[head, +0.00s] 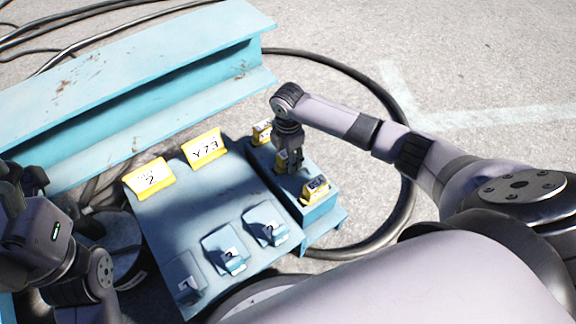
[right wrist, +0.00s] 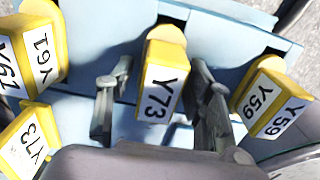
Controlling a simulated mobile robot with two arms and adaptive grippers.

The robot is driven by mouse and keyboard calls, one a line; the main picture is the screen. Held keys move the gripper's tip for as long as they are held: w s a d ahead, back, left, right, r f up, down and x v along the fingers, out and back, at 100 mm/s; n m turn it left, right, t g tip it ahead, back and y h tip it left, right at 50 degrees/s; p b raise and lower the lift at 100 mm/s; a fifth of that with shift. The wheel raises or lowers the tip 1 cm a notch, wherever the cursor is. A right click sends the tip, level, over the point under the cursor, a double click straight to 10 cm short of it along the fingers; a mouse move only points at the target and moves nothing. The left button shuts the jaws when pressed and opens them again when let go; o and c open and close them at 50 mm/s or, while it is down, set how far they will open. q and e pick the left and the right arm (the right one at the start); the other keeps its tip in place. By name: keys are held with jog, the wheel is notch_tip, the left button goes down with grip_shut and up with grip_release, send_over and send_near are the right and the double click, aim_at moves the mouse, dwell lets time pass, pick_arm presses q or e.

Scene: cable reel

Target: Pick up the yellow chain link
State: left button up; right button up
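Yellow labelled pieces, which I take for the chain links, stand in a row on a narrow blue block (head: 318,215) in the head view. They are a far one (head: 262,132), a middle one (head: 281,160) partly hidden by my gripper, and a near one (head: 315,189). My right gripper (head: 288,157) points down over the middle one. In the right wrist view its open fingers (right wrist: 161,85) stand either side of a yellow piece labelled Y73 (right wrist: 161,75), with gaps showing. My left gripper (head: 12,185) is at the left edge; its fingers are unclear.
Other yellow pieces flank the fingers: Y59 (right wrist: 268,98) right, Y61 (right wrist: 42,50) left. A blue panel (head: 200,205) carries two larger yellow pieces (head: 150,179) and several blue labelled pieces (head: 225,250). A blue beam (head: 130,75) lies behind; a black cable (head: 395,105) curves around the right.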

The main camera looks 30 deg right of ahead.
grip_shut()
dwell(0.4)
jog(key=shift+r, duration=0.1)
